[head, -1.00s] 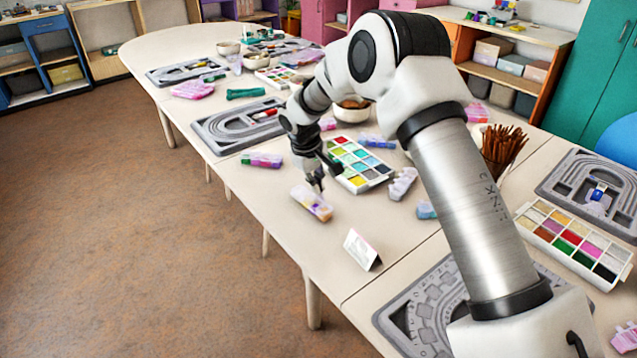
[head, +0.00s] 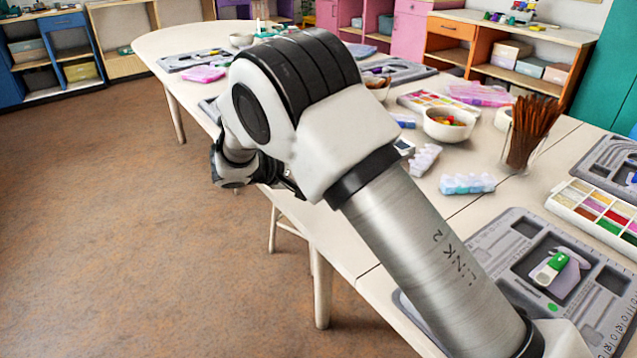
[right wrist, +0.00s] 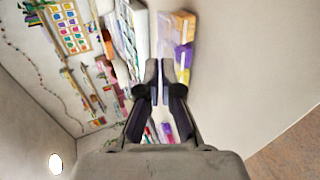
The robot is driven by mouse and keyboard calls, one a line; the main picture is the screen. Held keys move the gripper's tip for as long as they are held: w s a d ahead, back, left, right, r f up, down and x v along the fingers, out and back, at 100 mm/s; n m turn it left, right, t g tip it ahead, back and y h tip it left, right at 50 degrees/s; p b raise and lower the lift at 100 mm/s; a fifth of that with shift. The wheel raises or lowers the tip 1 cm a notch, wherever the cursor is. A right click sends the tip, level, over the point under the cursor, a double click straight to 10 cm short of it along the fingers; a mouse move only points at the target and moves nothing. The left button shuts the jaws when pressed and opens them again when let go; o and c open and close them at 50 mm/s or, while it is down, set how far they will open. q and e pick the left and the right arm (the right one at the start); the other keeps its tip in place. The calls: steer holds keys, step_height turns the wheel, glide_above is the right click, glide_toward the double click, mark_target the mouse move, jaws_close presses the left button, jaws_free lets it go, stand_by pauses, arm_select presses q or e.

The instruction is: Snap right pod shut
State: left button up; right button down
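A clear pod (right wrist: 181,50) with orange, purple and yellow contents lies just ahead of my right gripper (right wrist: 167,68) in the right wrist view. The gripper's two dark fingers stand close together with a narrow gap. A pale strip shows in that gap, and I cannot tell whether the fingers grip it. Whether the pod's lid is up or down is unclear. In the head view my right arm hides the gripper and this pod. My left gripper is in neither view.
A pale blue pod (head: 467,184) and a whitish pod (head: 424,159) lie on the table. Behind them are a bowl of beads (head: 448,124) and a glass of brown sticks (head: 530,130). A grey board (head: 510,222) lies at the near right. Floor is open at left.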

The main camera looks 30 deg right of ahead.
steer(key=f+h+b, duration=0.1)
steer(key=b, duration=0.1)
steer(key=f+h+b, duration=0.1)
steer(key=b, duration=0.1)
steer(key=shift+a+h, duration=0.25)
steer(key=shift+h, duration=0.15)
arm_select(q)
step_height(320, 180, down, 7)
steer(key=b, duration=0.1)
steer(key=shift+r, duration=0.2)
arm_select(e)
steer(key=shift+t+h, duration=0.3)
steer(key=shift+h, duration=0.2)
steer(key=c, duration=1.4)
jaws_free()
steer(key=shift+o, duration=0.2)
steer(key=shift+r, duration=0.1)
